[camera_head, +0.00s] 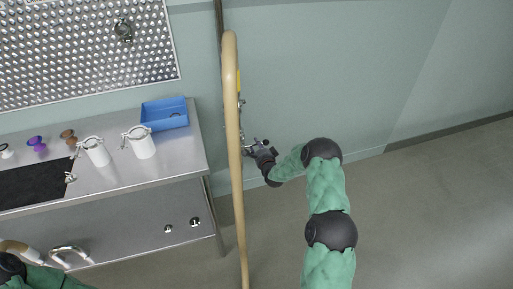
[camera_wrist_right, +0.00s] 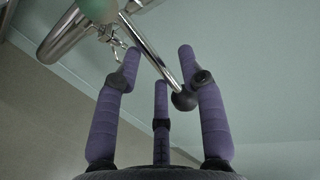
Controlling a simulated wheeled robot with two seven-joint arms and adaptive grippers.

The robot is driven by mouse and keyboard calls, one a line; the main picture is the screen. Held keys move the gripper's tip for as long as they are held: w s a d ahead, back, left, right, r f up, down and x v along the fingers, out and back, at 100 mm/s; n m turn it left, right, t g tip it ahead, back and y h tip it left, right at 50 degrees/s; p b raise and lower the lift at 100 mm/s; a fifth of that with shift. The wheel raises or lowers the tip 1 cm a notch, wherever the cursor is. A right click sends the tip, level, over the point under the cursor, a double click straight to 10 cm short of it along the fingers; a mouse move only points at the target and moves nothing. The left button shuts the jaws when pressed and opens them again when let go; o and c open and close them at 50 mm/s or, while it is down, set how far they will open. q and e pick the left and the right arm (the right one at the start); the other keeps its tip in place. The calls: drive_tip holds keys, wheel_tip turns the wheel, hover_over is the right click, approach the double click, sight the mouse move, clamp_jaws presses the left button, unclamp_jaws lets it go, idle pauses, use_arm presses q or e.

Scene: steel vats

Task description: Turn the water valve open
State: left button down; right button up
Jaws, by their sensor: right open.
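The water valve shows in the right wrist view as a metal lever (camera_wrist_right: 152,52) with a black ball knob (camera_wrist_right: 184,100), joined to shiny steel pipework (camera_wrist_right: 65,30) at the upper left. My right gripper (camera_wrist_right: 160,66) is open, with its purple fingers spread around the lever near the knob. I cannot tell whether any finger touches it.
A tall tan pipe (camera_head: 232,120) stands in front of the wall fittings. A steel table (camera_head: 190,150) to the left holds a blue tray (camera_head: 165,114), white canisters (camera_head: 143,147) and small coloured fittings. Open floor (camera_head: 430,210) lies to the right.

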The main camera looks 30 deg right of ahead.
drive_tip(key=shift+w+d+f, duration=0.1)
drive_tip(key=shift+w, duration=0.45)
clamp_jaws()
